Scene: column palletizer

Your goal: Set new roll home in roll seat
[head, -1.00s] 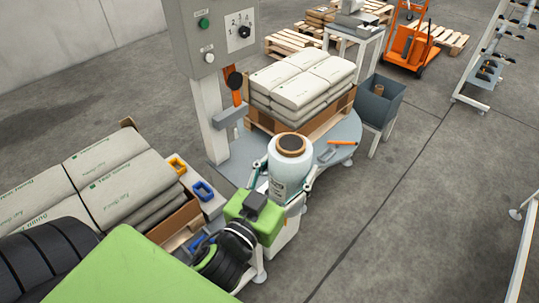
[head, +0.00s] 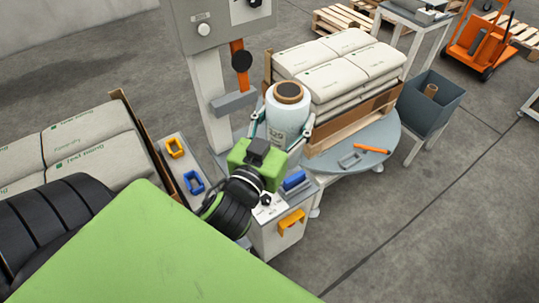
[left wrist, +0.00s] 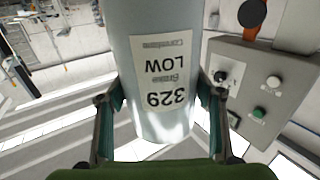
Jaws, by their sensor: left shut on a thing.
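The new roll (head: 288,118), a pale film roll with a brown core and a printed label, is upright in my left gripper (head: 282,128). The left gripper's teal-lined fingers are shut around its sides. In the left wrist view the roll (left wrist: 158,60) fills the middle, with its label reading upside down and a finger on each side. In the head view it appears just right of a grey bracket (head: 233,103) on the machine column. I cannot tell whether they touch, or whether that bracket is the roll seat. My right gripper is not in view.
The column (head: 207,110) carries a control box (head: 212,38). Behind the roll, stacked sacks (head: 340,68) sit on a pallet on the round turntable (head: 380,140). A white cabinet (head: 268,238) stands below my gripper. A grey bin (head: 428,115) is at right; the floor at lower right is clear.

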